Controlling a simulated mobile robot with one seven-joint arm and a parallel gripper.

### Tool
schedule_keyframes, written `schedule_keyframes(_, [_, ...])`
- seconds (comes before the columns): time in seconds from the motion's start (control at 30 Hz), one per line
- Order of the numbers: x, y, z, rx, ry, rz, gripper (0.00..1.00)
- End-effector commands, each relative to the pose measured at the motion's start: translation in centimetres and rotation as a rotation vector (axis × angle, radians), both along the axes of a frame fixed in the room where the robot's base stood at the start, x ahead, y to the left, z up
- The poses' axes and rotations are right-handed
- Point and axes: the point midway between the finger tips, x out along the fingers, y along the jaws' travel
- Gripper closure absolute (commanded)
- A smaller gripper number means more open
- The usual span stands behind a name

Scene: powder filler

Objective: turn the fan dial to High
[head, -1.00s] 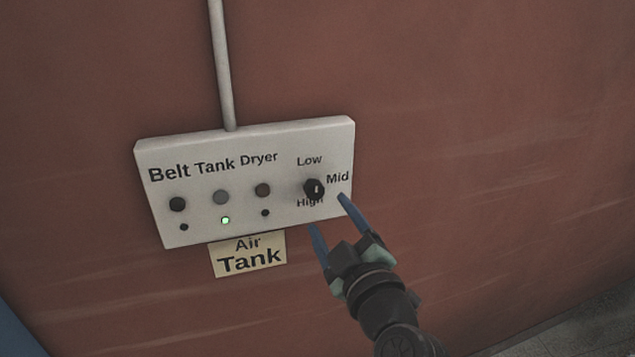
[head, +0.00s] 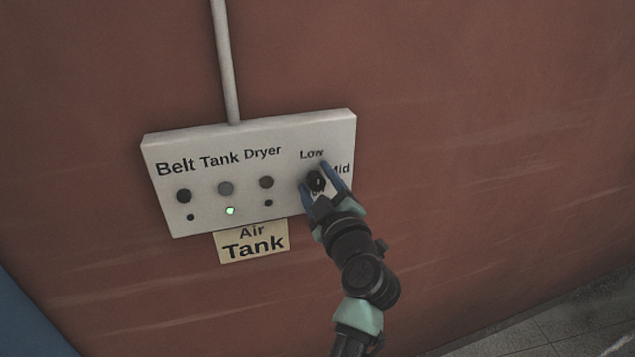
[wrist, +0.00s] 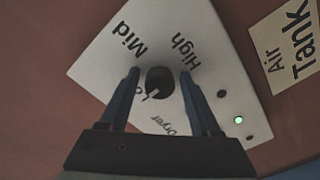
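The fan dial (head: 316,182) is a small black round knob on the right part of a white control panel (head: 220,143). Labels Low, Mid and High are around it; High is mostly covered by my gripper in the head view. My gripper (head: 316,176) has its two blue fingers on either side of the dial. In the wrist view the dial (wrist: 159,82) sits between the fingers, with small gaps visible on both sides. A light mark shows on the dial's lower-left side in that view, toward the partly hidden Low label.
Belt, Tank and Dryer buttons (head: 226,188) are left of the dial, with a lit green lamp (head: 230,211) under Tank. A yellow Air Tank sign (head: 253,243) hangs below the panel. A pipe (head: 226,60) rises above it. The red wall around is clear.

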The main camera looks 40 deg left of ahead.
Motion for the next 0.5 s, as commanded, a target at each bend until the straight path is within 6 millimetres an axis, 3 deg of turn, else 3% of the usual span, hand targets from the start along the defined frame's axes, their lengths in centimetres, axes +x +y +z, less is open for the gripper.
schedule_keyframes(0.03, [0.0, -0.02, -0.01, 0.0, 0.0, 0.0, 0.47])
schedule_keyframes(0.33, [0.0, -0.03, 0.0, 0.0, 0.0, 0.0, 1.0])
schedule_keyframes(0.5, [-0.01, -0.04, -0.01, 0.001, 0.001, 0.0, 1.0])
